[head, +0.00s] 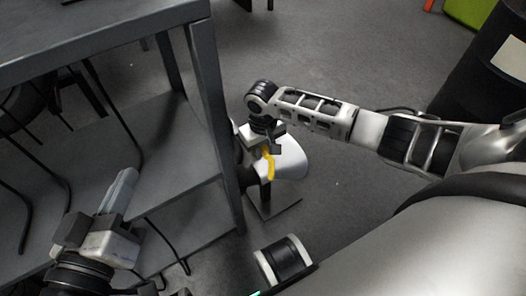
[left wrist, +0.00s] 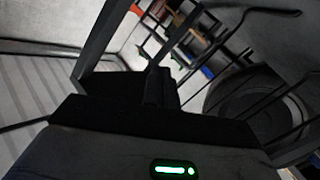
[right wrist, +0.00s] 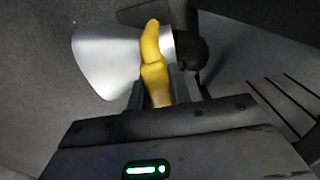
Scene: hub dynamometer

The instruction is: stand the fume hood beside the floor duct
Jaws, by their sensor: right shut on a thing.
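The fume hood is a silver cone (head: 291,158) with a yellow handle (head: 268,164) and a dark neck on its left. A dark flat base (head: 272,206) shows below it on the floor; I cannot tell how they join. My right gripper (head: 266,147) is shut on the yellow handle. In the right wrist view the handle (right wrist: 154,62) stands between the fingers, the silver cone (right wrist: 105,60) left of it, the black neck (right wrist: 190,50) right. My left gripper (head: 122,188) appears shut and empty beside the bench; its fingers (left wrist: 160,86) are together. I cannot make out the floor duct for certain.
A dark metal bench (head: 100,38) with a lower shelf (head: 175,165) fills the left; its leg (head: 216,125) stands close to the hood. Black cables hang there. A dark drum (head: 480,75) and a green object (head: 468,12) are at upper right. Open floor (head: 345,60) lies behind.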

